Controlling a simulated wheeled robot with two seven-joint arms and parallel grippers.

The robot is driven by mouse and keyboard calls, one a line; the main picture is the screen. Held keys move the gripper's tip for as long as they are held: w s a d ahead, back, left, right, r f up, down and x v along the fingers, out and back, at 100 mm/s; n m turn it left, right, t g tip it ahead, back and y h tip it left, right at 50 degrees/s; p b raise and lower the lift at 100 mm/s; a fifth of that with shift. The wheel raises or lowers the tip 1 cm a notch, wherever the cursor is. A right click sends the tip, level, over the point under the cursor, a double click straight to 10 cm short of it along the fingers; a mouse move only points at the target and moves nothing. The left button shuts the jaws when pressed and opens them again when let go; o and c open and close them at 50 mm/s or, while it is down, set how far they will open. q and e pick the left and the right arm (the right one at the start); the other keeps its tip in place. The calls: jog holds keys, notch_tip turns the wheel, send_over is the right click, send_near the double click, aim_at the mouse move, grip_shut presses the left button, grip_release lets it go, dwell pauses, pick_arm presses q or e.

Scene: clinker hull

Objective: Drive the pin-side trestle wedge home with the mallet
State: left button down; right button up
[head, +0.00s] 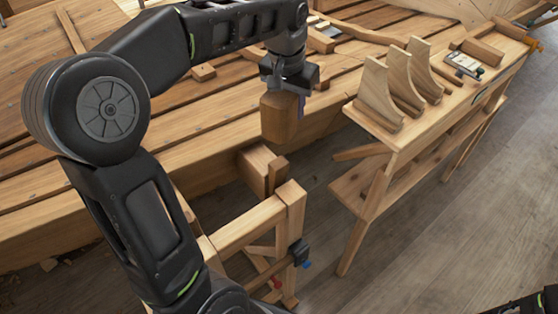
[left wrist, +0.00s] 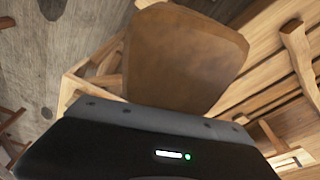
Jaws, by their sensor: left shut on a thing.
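My left gripper (head: 290,82) is shut on the mallet (head: 281,117), whose brown wooden head hangs below the fingers. The head is above the trestle (head: 250,225) and apart from it. In the left wrist view the mallet head (left wrist: 185,58) fills the upper middle and hides what lies behind it; the handle is not clear. A small upright wooden piece, seemingly the wedge (head: 277,174), stands beside a wooden block (head: 256,168) at the trestle's top, below the mallet. A dark fitting (head: 299,252) sits on the trestle's right post. My right gripper is not in view.
The planked hull (head: 150,165) spans the left and back. Grey plank floor (head: 430,240) is clear at the lower right.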

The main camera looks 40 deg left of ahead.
pick_arm(q)
jog(key=shift+s+r, duration=0.1)
jog(key=shift+r, duration=0.05)
notch_tip(320, 180, up, 5)
jog(key=p, duration=0.4)
jog(key=shift+d, duration=0.1)
dwell(0.6)
